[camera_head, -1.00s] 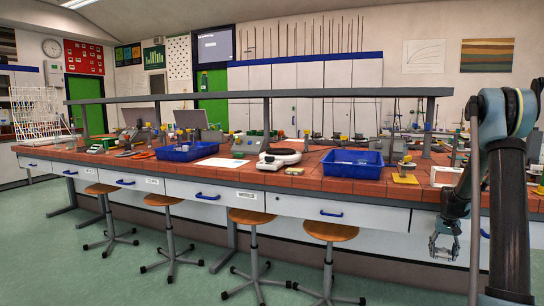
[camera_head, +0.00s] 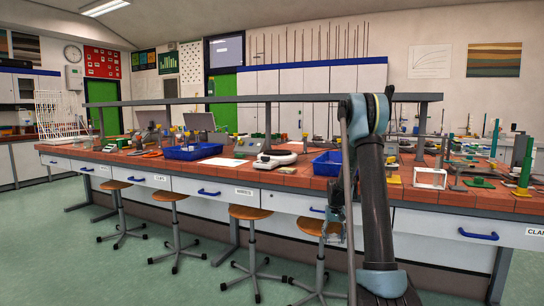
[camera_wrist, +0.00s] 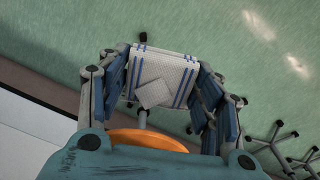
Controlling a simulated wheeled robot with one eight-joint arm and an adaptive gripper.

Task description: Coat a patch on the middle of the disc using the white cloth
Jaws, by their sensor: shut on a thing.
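My gripper (camera_head: 335,226) hangs low in front of the bench, beside the rightmost stool, in the head view. In the wrist view my gripper (camera_wrist: 164,88) is shut on the white cloth (camera_wrist: 172,67), which has blue stripes near its edges and a pale square patch on it. The cloth is between the two fingers, over the green floor and clear of the bench top. A round white item (camera_head: 274,160) lies on the bench near its front edge, left of my arm. It may be the disc; it is too small to be sure. My gripper is apart from it.
The long red-tiled bench (camera_head: 226,176) has drawers below and a grey shelf rail above. A blue tray (camera_head: 193,152) and a partly hidden blue bin (camera_head: 322,164) stand on it. Stools (camera_head: 250,213) line its front. An open white frame (camera_head: 430,178) is to the right.

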